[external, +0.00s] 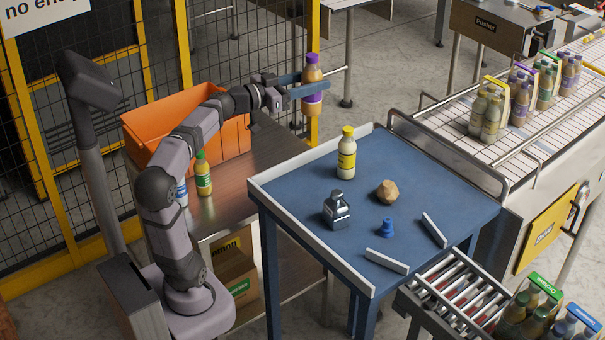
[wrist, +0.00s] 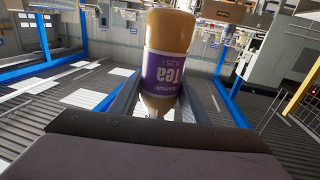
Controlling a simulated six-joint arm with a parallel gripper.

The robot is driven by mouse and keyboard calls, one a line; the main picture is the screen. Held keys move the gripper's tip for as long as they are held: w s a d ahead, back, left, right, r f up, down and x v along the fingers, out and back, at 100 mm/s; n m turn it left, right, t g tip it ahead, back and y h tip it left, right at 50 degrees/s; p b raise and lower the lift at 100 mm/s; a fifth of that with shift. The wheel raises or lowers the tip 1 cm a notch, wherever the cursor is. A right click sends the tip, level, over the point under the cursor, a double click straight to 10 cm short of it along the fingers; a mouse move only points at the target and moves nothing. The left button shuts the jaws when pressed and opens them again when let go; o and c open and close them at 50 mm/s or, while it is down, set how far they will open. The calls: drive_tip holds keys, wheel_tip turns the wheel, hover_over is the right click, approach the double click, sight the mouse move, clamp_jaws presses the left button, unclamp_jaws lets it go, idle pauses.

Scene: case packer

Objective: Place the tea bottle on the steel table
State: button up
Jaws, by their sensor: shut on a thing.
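The tea bottle (external: 312,76), amber with a purple cap and purple label, is upright in the air above the far side of the blue table. The steel table (external: 232,206) is left of the blue table, beside my arm. It carries an orange crate (external: 150,150), a green-capped bottle (external: 203,176) and a blue-and-white bottle (external: 182,192), partly hidden by my arm.
The steel table has clear room right of the green-capped bottle. A conveyor (external: 455,150) with bottle packs stands right.

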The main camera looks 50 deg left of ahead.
wheel_tip(320, 180, down, 23)
drive_tip(key=b, duration=0.4)
drive_tip(key=shift+f, duration=2.3)
drive_tip(key=o, duration=1.4)
drive_tip(key=shift+f, duration=0.1)
drive_tip(key=shift+c, duration=0.2)
drive_tip(key=shift+b, duration=0.35)
